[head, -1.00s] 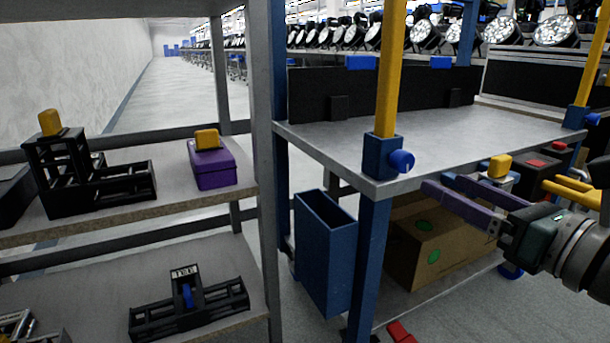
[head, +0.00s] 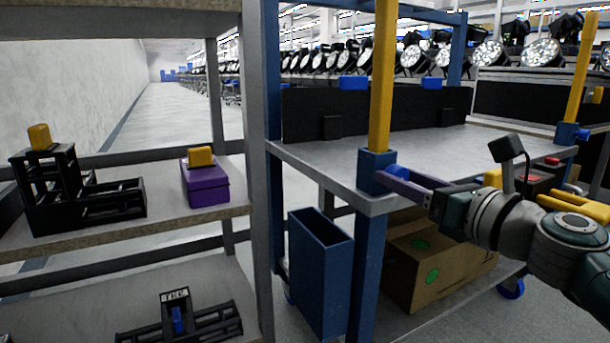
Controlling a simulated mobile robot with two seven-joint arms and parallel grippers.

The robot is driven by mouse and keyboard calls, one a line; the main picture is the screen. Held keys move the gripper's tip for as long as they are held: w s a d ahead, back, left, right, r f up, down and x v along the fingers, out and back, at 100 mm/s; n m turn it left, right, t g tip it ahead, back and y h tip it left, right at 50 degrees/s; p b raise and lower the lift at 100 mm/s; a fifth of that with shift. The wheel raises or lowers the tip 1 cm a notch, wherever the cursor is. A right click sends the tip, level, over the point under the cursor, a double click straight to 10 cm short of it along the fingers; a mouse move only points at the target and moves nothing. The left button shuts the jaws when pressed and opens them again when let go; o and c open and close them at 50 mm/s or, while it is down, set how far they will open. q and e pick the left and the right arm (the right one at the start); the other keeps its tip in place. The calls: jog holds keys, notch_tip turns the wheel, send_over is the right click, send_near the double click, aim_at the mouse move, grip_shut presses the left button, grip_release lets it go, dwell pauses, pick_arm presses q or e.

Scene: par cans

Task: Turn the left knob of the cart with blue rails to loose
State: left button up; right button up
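The cart (head: 345,292) has blue posts, a grey top shelf and yellow upright rods at its front corners. Its left blue knob (head: 398,171) is on the blue socket of the left front post, largely covered by my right gripper. My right gripper (head: 395,180) has purple fingers and reaches in from the right. Its fingers look apart, with their tips at the knob; I cannot tell whether they touch it. Another blue knob (head: 582,135) is on the right front post. My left gripper is not in view.
A grey shelf rack (head: 255,160) stands close on the left, holding a purple box (head: 205,184) and black frames. A blue bin (head: 320,260) hangs on the cart's side. A cardboard box (head: 425,265) lies on the cart's lower shelf. The top shelf (head: 330,152) is mostly clear.

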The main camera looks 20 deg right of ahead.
grip_shut()
